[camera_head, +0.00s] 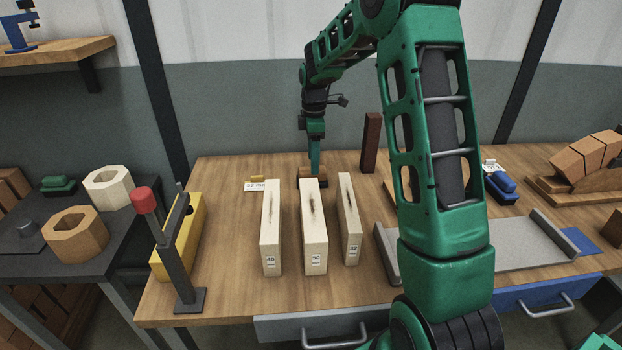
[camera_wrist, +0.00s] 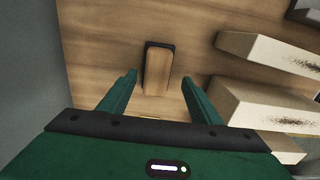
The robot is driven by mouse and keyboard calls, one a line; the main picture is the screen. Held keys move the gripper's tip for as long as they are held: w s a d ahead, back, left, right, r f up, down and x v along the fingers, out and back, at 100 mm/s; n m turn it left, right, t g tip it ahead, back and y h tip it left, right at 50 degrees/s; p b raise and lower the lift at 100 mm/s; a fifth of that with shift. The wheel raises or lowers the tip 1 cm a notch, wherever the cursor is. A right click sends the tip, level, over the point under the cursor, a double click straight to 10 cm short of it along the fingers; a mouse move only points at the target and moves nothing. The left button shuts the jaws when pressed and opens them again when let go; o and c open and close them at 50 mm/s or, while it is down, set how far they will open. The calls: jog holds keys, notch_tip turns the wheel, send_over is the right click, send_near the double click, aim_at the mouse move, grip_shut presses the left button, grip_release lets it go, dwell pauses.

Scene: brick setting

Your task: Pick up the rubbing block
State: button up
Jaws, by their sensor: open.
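The rubbing block, which I take to be the small wooden block with a dark base (camera_wrist: 157,72), lies flat on the workbench and shows between my fingers in the wrist view. In the head view it is partly hidden behind the middle pale bar and below my gripper (camera_head: 315,165). In the wrist view my gripper (camera_wrist: 159,78) is open and empty, with one finger to each side of the block's near end. The fingers look apart from the block; their exact height above it is hard to tell.
Three long pale numbered bars (camera_head: 271,235) stand just in front of the block. A dark upright post (camera_head: 371,143) is behind right. A small label card (camera_head: 261,186) lies to the left. A yellow fixture with a red-knobbed lever (camera_head: 145,200) stands at the bench's left edge.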

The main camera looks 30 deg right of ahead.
aim_at(303, 172)
jog(key=f, duration=0.5)
jog(key=shift+w+f, duration=0.1)
jog(key=shift+w, duration=0.25)
jog(key=c, duration=1.4)
